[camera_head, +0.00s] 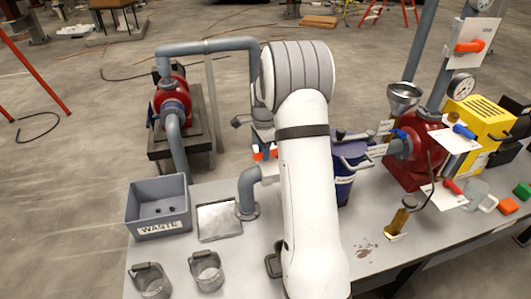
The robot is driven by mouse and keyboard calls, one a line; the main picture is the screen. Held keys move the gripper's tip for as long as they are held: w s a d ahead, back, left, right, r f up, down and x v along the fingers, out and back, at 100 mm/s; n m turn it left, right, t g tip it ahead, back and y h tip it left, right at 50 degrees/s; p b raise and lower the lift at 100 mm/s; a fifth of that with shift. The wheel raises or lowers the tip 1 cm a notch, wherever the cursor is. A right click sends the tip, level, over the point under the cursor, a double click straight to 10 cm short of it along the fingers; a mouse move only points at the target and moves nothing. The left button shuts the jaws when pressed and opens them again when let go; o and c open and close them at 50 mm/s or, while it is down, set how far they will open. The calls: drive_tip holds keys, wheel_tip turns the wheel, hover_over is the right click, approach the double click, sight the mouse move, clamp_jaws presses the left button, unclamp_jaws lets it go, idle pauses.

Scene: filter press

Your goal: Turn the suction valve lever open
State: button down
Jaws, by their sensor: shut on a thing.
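My gripper (265,154) is above the bench beside my white forearm, with orange at its fingertips. Just below, a grey elbow pipe (248,190) rises from a flange on the bench and bends right, behind my arm.
A grey WASTE bin (160,226), a square metal tray (219,220) and two metal mugs (206,272) stand left of my arm. A blue drum (344,180), a red pump (425,140) and a yellow unit (478,118) stand right.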

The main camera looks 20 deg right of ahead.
drive_tip(key=shift+w+r+m, duration=0.15)
drive_tip(key=shift+w+m, duration=0.4)
drive_tip(key=shift+m, duration=0.15)
drive_tip(key=shift+d, duration=0.1)
drive_tip(key=c, duration=1.3)
unclamp_jaws()
drive_tip(key=shift+o, duration=0.5)
wheel_tip(320, 180, up, 8)
drive_tip(key=shift+f, duration=0.15)
